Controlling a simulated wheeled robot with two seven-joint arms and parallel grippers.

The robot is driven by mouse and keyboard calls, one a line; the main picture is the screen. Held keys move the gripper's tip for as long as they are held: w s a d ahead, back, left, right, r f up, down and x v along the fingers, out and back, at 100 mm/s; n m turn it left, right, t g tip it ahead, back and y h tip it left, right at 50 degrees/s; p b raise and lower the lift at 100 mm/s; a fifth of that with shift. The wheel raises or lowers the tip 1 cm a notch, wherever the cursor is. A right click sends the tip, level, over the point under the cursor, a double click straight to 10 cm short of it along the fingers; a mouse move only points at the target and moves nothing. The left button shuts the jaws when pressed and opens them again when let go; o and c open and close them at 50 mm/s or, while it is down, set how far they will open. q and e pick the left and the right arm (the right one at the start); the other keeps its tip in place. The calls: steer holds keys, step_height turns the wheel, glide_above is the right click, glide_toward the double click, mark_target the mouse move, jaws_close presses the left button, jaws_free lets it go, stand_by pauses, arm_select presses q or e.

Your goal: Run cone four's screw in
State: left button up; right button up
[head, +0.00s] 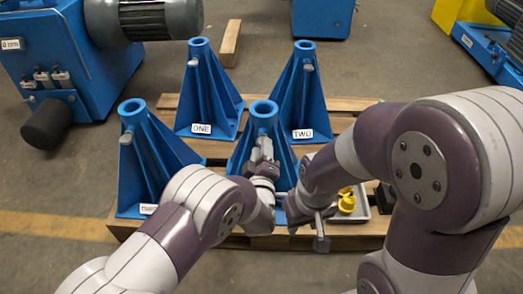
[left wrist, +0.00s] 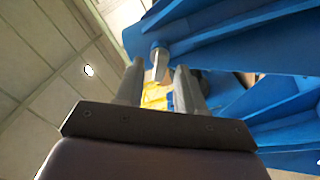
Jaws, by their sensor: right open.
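Cone four (head: 262,117) is the blue stand at front centre, its label hidden behind my left arm. In the left wrist view, its screw (left wrist: 160,62) sticks out of a blue collar (left wrist: 158,47) with a flat grey end. My left gripper (head: 262,148) is in front of cone four's upper part. In the left wrist view, its two fingers (left wrist: 158,80) are apart, with the screw's end between or just beyond the tips; I cannot tell contact. My right gripper (head: 312,222) is open, low over the pallet's front, right of cone four.
Cones one (head: 200,90), two (head: 300,90) and three (head: 145,160) stand on the wooden pallet (head: 225,242), each with a screw near its top. A grey tray (head: 361,203) with yellow parts (head: 347,200) lies right of my right gripper. A blue machine (head: 70,65) stands at left.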

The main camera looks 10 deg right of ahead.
arm_select(q)
steer(key=shift+b+x, duration=0.4)
steer(key=shift+x, duration=1.15)
steer(key=shift+c, duration=0.3)
jaws_close()
